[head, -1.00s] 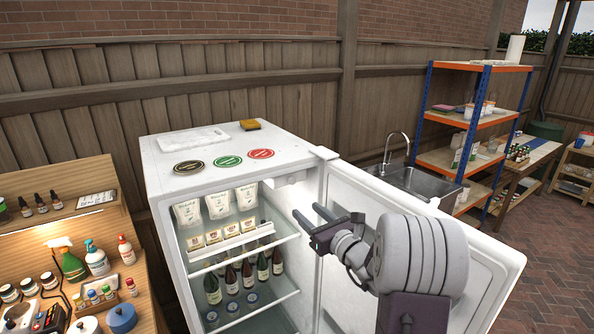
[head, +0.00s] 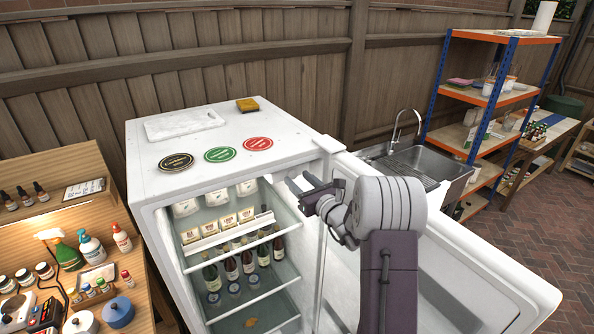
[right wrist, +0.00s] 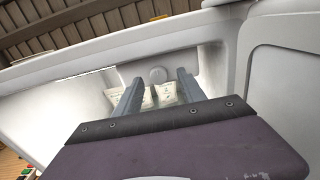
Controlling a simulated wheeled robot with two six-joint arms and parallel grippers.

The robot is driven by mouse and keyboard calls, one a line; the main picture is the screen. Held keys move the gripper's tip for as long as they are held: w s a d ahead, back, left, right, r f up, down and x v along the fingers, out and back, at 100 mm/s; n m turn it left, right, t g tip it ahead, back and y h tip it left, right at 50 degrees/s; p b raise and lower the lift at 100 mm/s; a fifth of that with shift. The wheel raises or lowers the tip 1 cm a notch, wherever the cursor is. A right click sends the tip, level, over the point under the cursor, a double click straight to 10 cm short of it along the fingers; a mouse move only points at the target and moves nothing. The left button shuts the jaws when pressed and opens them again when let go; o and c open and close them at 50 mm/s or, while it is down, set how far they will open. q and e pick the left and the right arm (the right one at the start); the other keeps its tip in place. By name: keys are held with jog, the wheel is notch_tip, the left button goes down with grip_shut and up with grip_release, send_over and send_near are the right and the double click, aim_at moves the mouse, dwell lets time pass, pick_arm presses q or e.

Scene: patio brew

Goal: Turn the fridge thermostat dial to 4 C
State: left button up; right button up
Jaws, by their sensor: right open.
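The open white fridge (head: 140,215) stands in the middle of the head view. In the right wrist view the round grey thermostat dial (right wrist: 158,75) sits on the inside wall near the top, and its markings are too small to read. My right gripper (head: 299,183) is at the upper right of the fridge opening. Its two fingers, also in the right wrist view (right wrist: 157,84), are apart and empty. The dial shows between the fingertips, but I cannot tell how far ahead of them it is. In the head view the gripper hides the dial area. My left gripper is not in view.
The open fridge door (head: 470,285) is to the right of my arm. Fridge shelves hold white pouches (right wrist: 165,95), cartons (head: 228,221) and bottles (head: 247,256). Coasters, a white board (head: 185,123) and a sponge (head: 247,105) lie on top. A sink (head: 410,165) stands behind.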

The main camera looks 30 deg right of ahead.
jog(key=shift+w+r, duration=0.15)
jog(key=shift+w, duration=0.5)
jog(key=shift+w+a, duration=0.1)
jog(key=shift+w, duration=0.05)
jog(key=shift+s+a, duration=0.1)
jog(key=shift+s, duration=0.15)
jog(key=shift+w, duration=0.1)
grip_shut()
jog(key=m+b, duration=0.3)
jog(key=shift+f, duration=0.3)
jog(key=shift+r+m+b, duration=0.15)
jog(key=shift+m+b, duration=0.4)
jog(key=shift+m, duration=0.45)
jog(key=shift+r+m, duration=0.15)
jog(key=shift+m, duration=0.15)
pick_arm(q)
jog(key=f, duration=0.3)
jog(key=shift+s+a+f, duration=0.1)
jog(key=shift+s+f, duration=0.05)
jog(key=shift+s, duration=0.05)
